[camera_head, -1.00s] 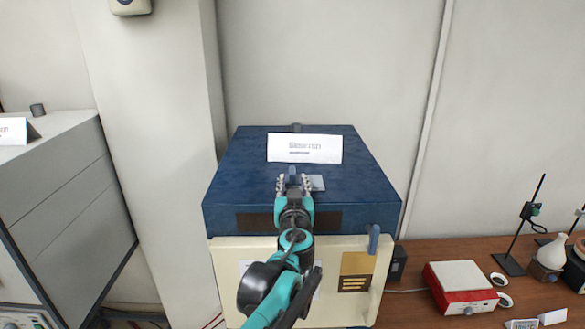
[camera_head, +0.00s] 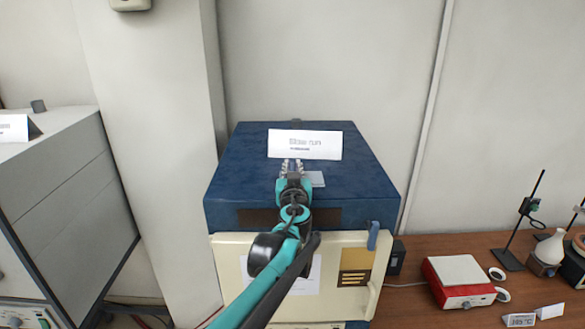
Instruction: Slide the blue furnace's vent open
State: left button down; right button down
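The blue furnace (camera_head: 355,178) stands in the middle, with a dark blue top and a closed cream door (camera_head: 336,290). On its top lies a small light grey vent plate (camera_head: 317,179), just right of my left gripper. My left gripper (camera_head: 292,167) reaches over the front edge onto the top. Its fingers are close together around the place of the small blue vent knob, which they now mostly hide. The contact itself is too small to see clearly. My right gripper is out of view.
A white "Slow run" card (camera_head: 305,145) stands on the furnace top behind my gripper. A grey furnace (camera_head: 60,180) stands at the left. A red-and-white hotplate (camera_head: 458,281) and a stand (camera_head: 520,225) are on the wooden bench (camera_head: 415,310) at the right.

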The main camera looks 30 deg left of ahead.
aim_at(312, 178)
pick_arm(q)
jog(key=shift+w+d+b, duration=0.2)
jog(key=shift+w+d, duration=0.25)
jog(key=shift+d, duration=0.3)
jog(key=shift+w+d+b, duration=0.15)
jog(key=shift+w+d, duration=0.35)
jog(key=shift+d, duration=0.3)
jog(key=shift+w+d+b, duration=0.2)
jog(key=shift+w+d, duration=0.25)
jog(key=shift+d, duration=0.3)
jog(key=shift+a, duration=0.15)
jog(key=c, duration=1.7)
grip_release()
jog(key=shift+c, duration=0.2)
jog(key=shift+o, duration=1.3)
jog(key=shift+w+d, duration=0.1)
jog(key=shift+d, duration=0.15)
jog(key=shift+s, duration=0.25)
jog(key=v, duration=1.1)
jog(key=shift+s+d, duration=0.2)
jog(key=shift+d, duration=0.15)
jog(key=shift+f, duration=0.15)
